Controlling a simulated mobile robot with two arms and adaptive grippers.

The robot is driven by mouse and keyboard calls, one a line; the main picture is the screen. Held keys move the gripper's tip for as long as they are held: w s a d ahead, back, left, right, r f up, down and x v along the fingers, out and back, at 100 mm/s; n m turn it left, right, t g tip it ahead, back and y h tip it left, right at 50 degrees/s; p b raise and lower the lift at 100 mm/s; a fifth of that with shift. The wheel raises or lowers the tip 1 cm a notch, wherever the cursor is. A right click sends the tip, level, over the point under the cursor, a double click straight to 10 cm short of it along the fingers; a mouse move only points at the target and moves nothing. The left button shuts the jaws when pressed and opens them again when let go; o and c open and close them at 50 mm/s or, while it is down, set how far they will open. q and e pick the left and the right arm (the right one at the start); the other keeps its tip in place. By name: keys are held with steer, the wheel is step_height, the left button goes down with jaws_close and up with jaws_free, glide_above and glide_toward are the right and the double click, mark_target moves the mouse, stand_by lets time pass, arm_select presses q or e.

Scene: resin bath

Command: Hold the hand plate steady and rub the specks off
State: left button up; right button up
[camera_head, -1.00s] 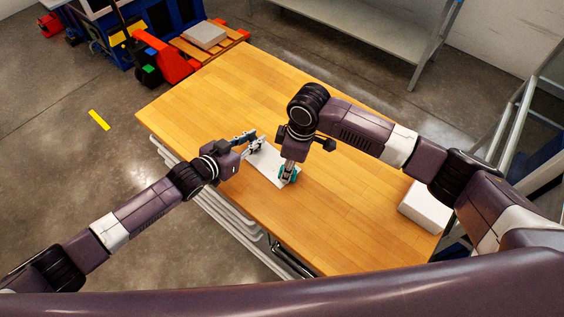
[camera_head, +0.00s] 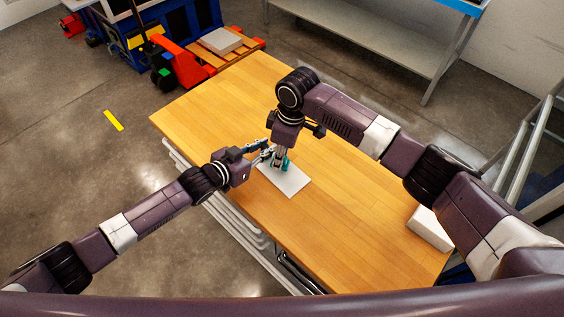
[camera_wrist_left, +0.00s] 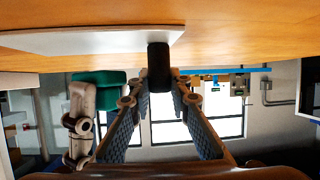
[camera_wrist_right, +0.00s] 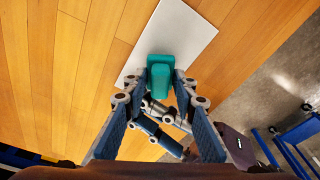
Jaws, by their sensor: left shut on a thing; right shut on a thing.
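The hand plate (camera_head: 291,183) is a flat white rectangle lying on the wooden table; its edge shows in the left wrist view (camera_wrist_left: 80,42). My left gripper (camera_head: 267,154) is shut on a short black grip (camera_wrist_left: 158,66) at the plate's far left end. My right gripper (camera_head: 280,158) is shut on a teal block (camera_wrist_right: 160,74) and points down over the plate, close beside the left gripper. The block appears to touch the plate, but its underside is hidden. I make out no specks on the visible part of the plate.
The wooden table (camera_head: 345,210) is mostly clear around the plate. A white block (camera_head: 430,228) lies at its right edge, partly behind my right arm. A pallet with a grey slab (camera_head: 220,41) stands beyond the far left corner. A metal shelf (camera_head: 375,38) stands behind.

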steer(key=shift+r, duration=2.6)
arm_select(q)
steer(key=o, duration=1)
steer(key=v, duration=1.2)
steer(key=shift+s, duration=0.1)
